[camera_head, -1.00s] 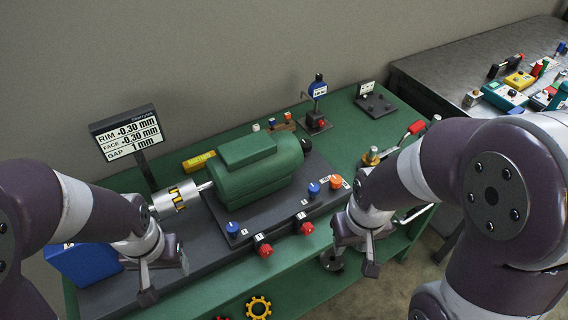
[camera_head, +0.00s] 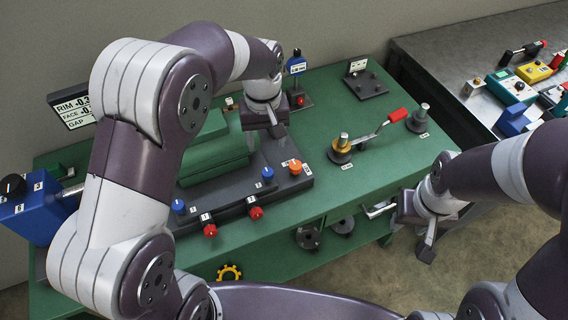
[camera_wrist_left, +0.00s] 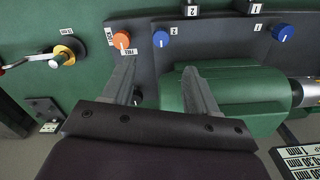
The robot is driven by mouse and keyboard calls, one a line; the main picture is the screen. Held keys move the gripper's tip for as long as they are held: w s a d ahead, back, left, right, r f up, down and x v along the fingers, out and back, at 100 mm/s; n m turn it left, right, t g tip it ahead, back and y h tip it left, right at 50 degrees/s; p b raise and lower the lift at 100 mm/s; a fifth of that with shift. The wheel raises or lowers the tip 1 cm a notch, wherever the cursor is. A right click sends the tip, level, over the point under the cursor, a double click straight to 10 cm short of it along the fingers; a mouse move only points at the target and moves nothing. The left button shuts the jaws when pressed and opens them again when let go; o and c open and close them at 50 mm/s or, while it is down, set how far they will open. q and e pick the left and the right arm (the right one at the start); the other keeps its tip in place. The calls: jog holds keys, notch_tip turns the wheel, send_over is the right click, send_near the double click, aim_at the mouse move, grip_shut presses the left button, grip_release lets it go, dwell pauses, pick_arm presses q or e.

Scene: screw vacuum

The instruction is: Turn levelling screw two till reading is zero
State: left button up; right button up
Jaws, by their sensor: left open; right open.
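A dark plinth (camera_head: 300,184) carries a green motor (camera_head: 190,158). On its top are a blue knob (camera_head: 178,206), another blue knob (camera_head: 267,173) and an orange knob (camera_head: 295,166). In the left wrist view, the blue knob labelled 2 (camera_wrist_left: 160,38) is beside the orange knob (camera_wrist_left: 122,40). Two red knobs (camera_head: 210,230) (camera_head: 256,212) project from the front. My left gripper (camera_head: 274,128) is open and empty above the motor's right end; its fingers (camera_wrist_left: 157,75) point toward knob 2. The readout (camera_head: 72,108) is partly hidden by my arm. My right gripper (camera_head: 427,245) is open past the bench's right edge.
A red-handled crank tool (camera_head: 385,124) lies on the bench near a brass-coloured post (camera_head: 341,150). A blue box (camera_head: 35,205) is at the left. The bench front right is clear.

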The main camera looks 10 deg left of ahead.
aim_at(268, 170)
pick_arm(q)
notch_tip(268, 170, down, 11)
jog(key=shift+r+p, duration=0.1)
jog(key=shift+p, duration=0.35)
jog(key=shift+a+f, duration=0.25)
jog(key=shift+f, duration=0.1)
jog(key=shift+d, duration=0.2)
jog(key=shift+c, duration=0.3)
jog(key=c, duration=1)
